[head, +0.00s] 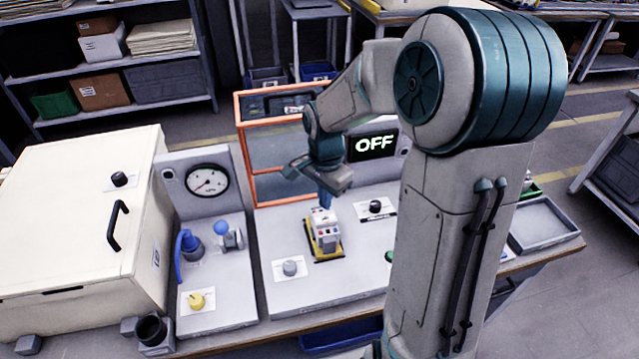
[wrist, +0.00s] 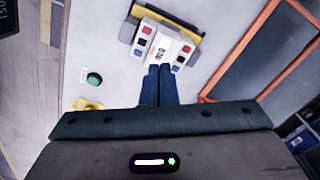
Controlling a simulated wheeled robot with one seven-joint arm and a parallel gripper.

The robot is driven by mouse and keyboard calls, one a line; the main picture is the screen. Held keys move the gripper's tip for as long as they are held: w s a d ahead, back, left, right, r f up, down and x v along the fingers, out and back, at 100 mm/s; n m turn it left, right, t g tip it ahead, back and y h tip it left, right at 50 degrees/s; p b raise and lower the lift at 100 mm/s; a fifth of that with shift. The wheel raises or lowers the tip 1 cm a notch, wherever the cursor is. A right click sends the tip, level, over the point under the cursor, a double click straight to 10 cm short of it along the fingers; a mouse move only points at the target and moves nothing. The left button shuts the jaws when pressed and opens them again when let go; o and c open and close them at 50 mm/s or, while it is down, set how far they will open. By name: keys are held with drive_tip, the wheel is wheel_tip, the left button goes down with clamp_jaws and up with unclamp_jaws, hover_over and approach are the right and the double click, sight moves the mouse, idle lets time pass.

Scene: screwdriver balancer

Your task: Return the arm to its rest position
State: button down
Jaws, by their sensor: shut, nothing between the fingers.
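My arm reaches over the bench from the right in the head view, bent at the elbow. My gripper (head: 326,203) points down just above a small white device with coloured buttons (head: 325,232). In the wrist view, the blue fingers of my gripper (wrist: 159,70) are together with nothing between them. Their tips overlap the near edge of the white device (wrist: 150,42) in that view; I cannot tell whether they touch it. The device sits upright in a yellow-edged holder (head: 326,257) on the light panel.
An orange-framed guard (head: 245,150) stands behind my gripper, beside a display reading OFF (head: 375,145). A gauge (head: 207,181) and a large cream cabinet (head: 70,215) are to the left. A grey knob (head: 290,267) and a black knob (head: 375,206) flank the device. A grey tray (head: 541,222) lies right.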

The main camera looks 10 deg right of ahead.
drive_tip(key=s+r+n+t, duration=0.1)
drive_tip(key=s+r+n, duration=0.4)
drive_tip(key=s, duration=0.3)
drive_tip(key=s+r+n+t, duration=0.2)
drive_tip(key=s+r+n, duration=0.2)
drive_tip(key=s+n, duration=0.3)
drive_tip(key=shift+s+r, duration=0.4)
drive_tip(key=shift+s, duration=0.7)
